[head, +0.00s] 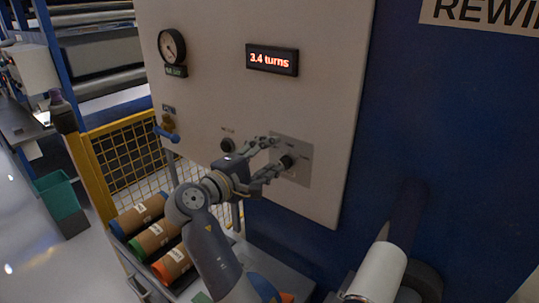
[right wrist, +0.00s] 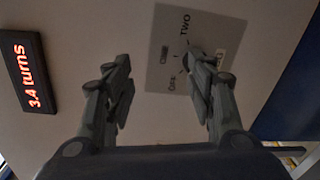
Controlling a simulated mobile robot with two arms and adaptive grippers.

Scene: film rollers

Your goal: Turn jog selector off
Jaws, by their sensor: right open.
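The selector, a dark knob (head: 287,161), sits on a grey label plate (head: 304,174) on the pale panel. In the right wrist view the plate (right wrist: 172,28) appears turned, with small lettering around the knob (right wrist: 188,62), which one finger partly covers. My right gripper (head: 274,153) is open in front of the plate, its fingers on either side of a gap. In the right wrist view the right gripper (right wrist: 160,66) has nothing between its fingers, and the knob is nearer the right finger. I cannot tell whether that finger touches it. My left gripper is not in view.
The pale panel (head: 215,60) also bears a round gauge (head: 171,46), a red "3.4 turns" display (head: 271,60), another dark knob (head: 228,145) and a blue-handled valve (head: 167,130). Coloured rolls (head: 155,238) lie below left by a yellow fence (head: 130,150). A white roller (head: 378,272) is lower right.

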